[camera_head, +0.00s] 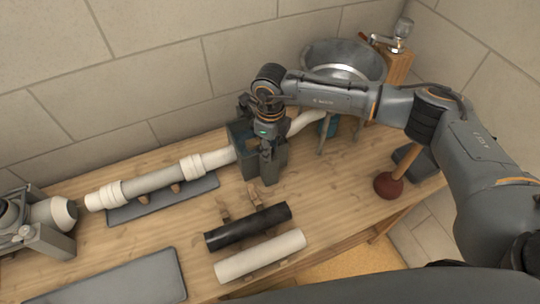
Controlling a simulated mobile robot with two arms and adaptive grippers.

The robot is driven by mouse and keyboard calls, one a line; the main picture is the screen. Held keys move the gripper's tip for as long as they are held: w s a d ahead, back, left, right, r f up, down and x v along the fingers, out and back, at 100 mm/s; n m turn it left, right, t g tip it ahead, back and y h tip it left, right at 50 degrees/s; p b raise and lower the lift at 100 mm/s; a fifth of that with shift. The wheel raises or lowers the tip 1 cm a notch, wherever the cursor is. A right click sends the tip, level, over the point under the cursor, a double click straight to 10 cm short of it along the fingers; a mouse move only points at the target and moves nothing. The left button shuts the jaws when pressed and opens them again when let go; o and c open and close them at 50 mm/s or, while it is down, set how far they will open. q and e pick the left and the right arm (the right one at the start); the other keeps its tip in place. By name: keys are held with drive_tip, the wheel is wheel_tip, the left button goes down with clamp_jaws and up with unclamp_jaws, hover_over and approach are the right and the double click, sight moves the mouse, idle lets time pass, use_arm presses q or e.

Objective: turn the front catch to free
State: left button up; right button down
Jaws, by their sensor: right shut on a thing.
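A dark clamp block (240,136) stands at the back of the wooden bench, around the white pipe line. My right gripper (268,176) points down at the front of this block and is shut on the front catch, which the fingers hide. I cannot tell which way the catch is turned. The white pipe (150,183) runs left from the block, with collars along it. My left gripper does not show.
A black tube (247,228) and a white tube (260,257) lie in front on the bench (150,235). A grey mat (110,283) is at front left, a grey fixture (45,240) at far left. A plunger (390,184) and metal basin (342,60) stand right.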

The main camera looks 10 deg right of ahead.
drive_tip(key=n+b, duration=0.2)
drive_tip(key=b, duration=0.1)
drive_tip(key=n+b, duration=0.3)
drive_tip(key=b, duration=0.1)
drive_tip(key=n+b, duration=0.3)
drive_tip(key=shift+w+f, duration=0.15)
drive_tip(key=shift+f, duration=0.1)
drive_tip(key=shift+r+n+b, duration=0.15)
drive_tip(key=shift+n+b, duration=0.8)
drive_tip(key=shift+r+n+b, duration=0.1)
drive_tip(key=shift+n+b, duration=0.8)
drive_tip(key=shift+n, duration=0.05)
drive_tip(key=c, duration=1)
unclamp_jaws()
drive_tip(key=shift+c, duration=0.2)
wheel_tip(320, 180, up, 12)
